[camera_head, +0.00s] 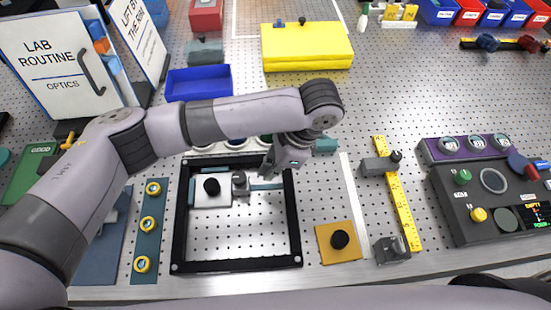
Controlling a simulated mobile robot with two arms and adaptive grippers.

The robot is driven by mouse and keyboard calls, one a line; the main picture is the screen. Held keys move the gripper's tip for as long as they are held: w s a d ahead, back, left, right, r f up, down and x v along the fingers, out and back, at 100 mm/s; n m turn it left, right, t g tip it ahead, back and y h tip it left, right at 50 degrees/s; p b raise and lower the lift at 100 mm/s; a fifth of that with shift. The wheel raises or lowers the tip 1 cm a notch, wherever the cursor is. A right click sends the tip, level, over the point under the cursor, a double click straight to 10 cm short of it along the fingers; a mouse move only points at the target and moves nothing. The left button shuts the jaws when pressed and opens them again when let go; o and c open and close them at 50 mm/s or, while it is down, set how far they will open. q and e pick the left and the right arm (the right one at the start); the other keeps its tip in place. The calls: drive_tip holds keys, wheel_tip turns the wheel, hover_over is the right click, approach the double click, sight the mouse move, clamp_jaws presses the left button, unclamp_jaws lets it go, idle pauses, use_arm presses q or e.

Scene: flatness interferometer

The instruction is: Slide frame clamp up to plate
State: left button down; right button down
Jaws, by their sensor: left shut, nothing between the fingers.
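A black square frame (292,232) lies on the perforated board in the middle of the head view. Inside its upper left part is a white plate (205,202) with a black knob. A small grey clamp block (240,184) stands at the plate's right edge; I cannot tell whether they touch. A teal strip (267,186) runs from the block toward the frame's right side. My left gripper (270,165) is shut and empty, just above and right of the block, over the frame's top edge. The arm covers part of that edge. My right gripper is not in view.
A yellow plate (338,255) with a black knob lies right of the frame. A yellow ruler rail (404,212) with grey blocks and a control panel (490,200) are farther right. A blue tray (199,83) and yellow box (307,50) stand behind. The frame's lower inside is clear.

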use_arm(q)
drive_tip(key=shift+p+x, duration=0.45)
drive_tip(key=shift+x, duration=1.9)
drive_tip(key=shift+w, duration=0.15)
drive_tip(key=shift+a+r+p, duration=0.2)
drive_tip(key=shift+a+p, duration=0.1)
drive_tip(key=shift+p, duration=0.4)
drive_tip(key=shift+a, duration=0.15)
drive_tip(key=shift+f, duration=0.15)
